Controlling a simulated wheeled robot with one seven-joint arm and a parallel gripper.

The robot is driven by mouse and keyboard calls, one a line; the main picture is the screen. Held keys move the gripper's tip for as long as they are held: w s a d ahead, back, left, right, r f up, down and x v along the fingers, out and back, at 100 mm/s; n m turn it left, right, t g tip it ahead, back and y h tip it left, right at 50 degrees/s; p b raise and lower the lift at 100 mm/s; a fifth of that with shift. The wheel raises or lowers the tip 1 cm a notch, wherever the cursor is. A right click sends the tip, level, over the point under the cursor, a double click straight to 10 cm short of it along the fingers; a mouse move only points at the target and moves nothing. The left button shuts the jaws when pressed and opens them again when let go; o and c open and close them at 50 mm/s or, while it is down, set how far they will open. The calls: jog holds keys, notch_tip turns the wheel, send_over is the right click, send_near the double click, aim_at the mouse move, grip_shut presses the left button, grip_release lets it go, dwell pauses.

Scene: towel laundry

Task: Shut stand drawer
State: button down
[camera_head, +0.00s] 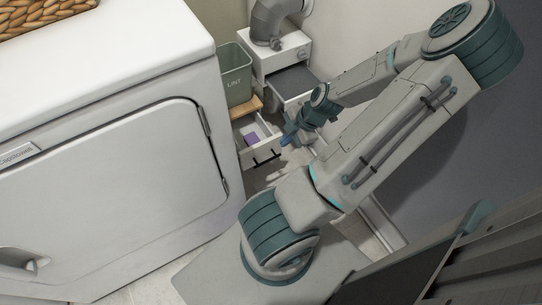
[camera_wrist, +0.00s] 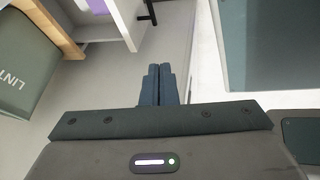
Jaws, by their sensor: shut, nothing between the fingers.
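The stand drawer (camera_head: 273,148) is white and stands pulled open, with a purple item (camera_head: 251,138) inside. Its dark handle (camera_head: 266,156) is on the front panel. My gripper (camera_head: 288,139) is shut and empty, close to the right end of the drawer front in the head view. In the wrist view the shut fingertips (camera_wrist: 159,68) point at the floor strip beyond the drawer front (camera_wrist: 126,22). The handle (camera_wrist: 150,12) shows at the top, apart from the fingers. The drawer's far end is cut off there.
A grey-green LINT bin (camera_head: 236,78) stands on the wooden stand top (camera_head: 247,105). A white unit (camera_head: 283,50) with a grey duct (camera_head: 268,20) is behind. A large white dryer (camera_head: 110,165) fills the left. A wall closes the right; floor is narrow between.

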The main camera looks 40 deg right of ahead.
jog(key=d+f+t+b, duration=0.3)
jog(key=f+b, duration=0.2)
jog(key=f, duration=0.1)
jog(key=b, duration=0.5)
send_near(264, 148)
notch_tip(264, 148, down, 3)
jog(key=s+a, duration=0.1)
jog(key=a, duration=0.2)
jog(key=w, duration=0.1)
jog(key=b, duration=0.1)
jog(key=w, duration=0.1)
jog(key=shift+w+d+f+b, duration=0.3)
jog(key=shift+w+d+b, duration=0.05)
jog(key=shift+d+b, duration=0.05)
jog(key=shift+w+d+r, duration=0.15)
jog(key=shift+w+r, duration=0.05)
jog(key=shift+w, duration=0.35)
